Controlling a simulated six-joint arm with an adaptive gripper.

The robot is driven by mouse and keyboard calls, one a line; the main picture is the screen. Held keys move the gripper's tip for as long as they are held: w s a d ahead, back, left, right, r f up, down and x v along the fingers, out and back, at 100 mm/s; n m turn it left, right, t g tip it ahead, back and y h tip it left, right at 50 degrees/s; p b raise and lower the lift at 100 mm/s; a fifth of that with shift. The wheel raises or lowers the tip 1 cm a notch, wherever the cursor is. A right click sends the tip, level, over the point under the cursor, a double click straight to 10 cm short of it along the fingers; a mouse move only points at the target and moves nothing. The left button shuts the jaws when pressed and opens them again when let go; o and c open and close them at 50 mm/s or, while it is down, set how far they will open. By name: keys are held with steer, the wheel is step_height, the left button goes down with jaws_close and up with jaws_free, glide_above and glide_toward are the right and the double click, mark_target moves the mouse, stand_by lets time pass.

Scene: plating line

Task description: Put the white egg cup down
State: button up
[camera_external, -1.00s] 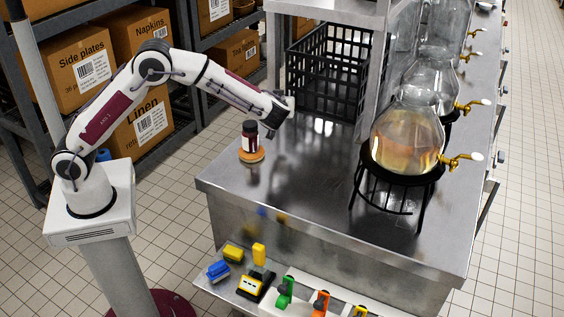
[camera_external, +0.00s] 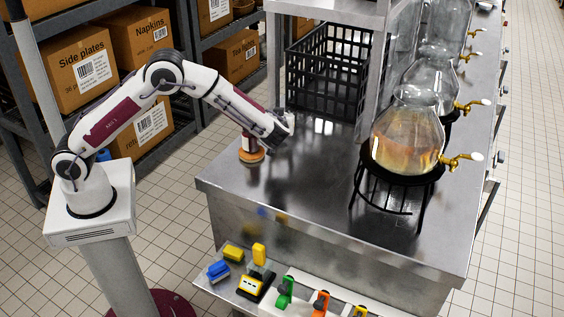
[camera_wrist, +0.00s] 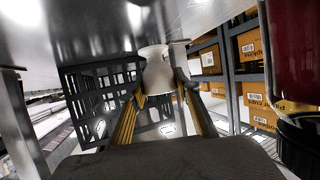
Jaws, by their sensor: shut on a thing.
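The white egg cup (camera_wrist: 155,66) shows in the wrist view between the two fingers of my gripper (camera_wrist: 160,90). My gripper is shut on it. The steel counter (camera_wrist: 80,25) fills the top of this view, close to the cup; I cannot tell whether the cup touches it. In the external view my gripper (camera_external: 285,126) is low over the counter (camera_external: 290,190), right of the jar. The egg cup is too small and hidden there to make out clearly.
A dark red jar (camera_external: 250,141) on an orange base stands close left of my gripper, partly hidden by my arm. A black crate (camera_external: 325,75) is behind. A glass dispenser (camera_external: 408,140) on a black stand is right. The counter's front is clear.

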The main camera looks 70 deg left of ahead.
steer(key=shift+f, duration=1.5)
steer(key=shift+f, duration=0.15)
steer(key=o, duration=1.1)
steer(key=shift+d+r, duration=0.1)
steer(key=shift+r, duration=0.1)
steer(key=shift+v, duration=0.75)
steer(key=v, duration=1)
steer(key=shift+s+d+r, duration=0.1)
steer(key=shift+s, duration=0.05)
